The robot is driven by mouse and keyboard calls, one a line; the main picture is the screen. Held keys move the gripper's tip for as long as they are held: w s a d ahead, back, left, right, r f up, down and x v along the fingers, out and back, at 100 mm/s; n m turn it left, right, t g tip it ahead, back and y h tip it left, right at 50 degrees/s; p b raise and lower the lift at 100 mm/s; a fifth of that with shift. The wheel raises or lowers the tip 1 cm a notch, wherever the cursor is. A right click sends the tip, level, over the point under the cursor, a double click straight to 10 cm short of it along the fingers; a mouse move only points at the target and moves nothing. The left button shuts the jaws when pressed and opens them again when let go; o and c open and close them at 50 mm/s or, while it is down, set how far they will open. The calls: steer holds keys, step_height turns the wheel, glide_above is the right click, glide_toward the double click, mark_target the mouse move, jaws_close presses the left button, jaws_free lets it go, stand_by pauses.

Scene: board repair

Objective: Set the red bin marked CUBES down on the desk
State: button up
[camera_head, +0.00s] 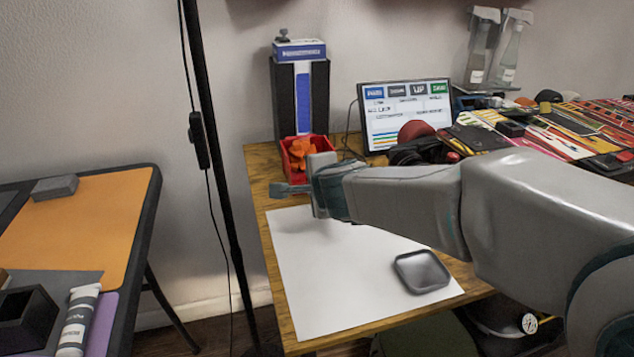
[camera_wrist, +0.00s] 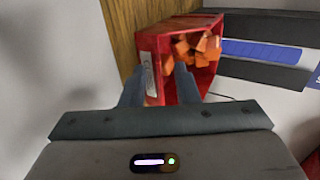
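The red bin (camera_head: 285,158) holds several orange cubes (camera_head: 300,147) and stands at the desk's far left corner, in front of the black tower. In the wrist view the red bin (camera_wrist: 196,22) shows from above, with a pale label (camera_wrist: 149,76) on its near-left wall; the writing is unreadable. My gripper (camera_wrist: 160,68) has its two fingers apart, one outside the labelled wall and one over the bin's inside. I see no clear contact with the wall. In the head view my gripper (camera_head: 303,190) is just in front of the bin and hides part of it.
The desk (camera_head: 262,165) carries a white sheet (camera_head: 315,285) with a grey tray (camera_head: 422,271). A black tower (camera_head: 302,95) and a monitor (camera_head: 405,112) stand behind. Clutter fills the right side. A black pole (camera_head: 213,160) rises left of the desk.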

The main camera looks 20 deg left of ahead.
steer(key=shift+s+d+r, duration=0.1)
steer(key=p+v, duration=0.7)
steer(key=v, duration=0.6)
steer(key=shift+s, duration=0.2)
steer(key=shift+r+p, duration=0.15)
steer(key=shift+p, duration=0.15)
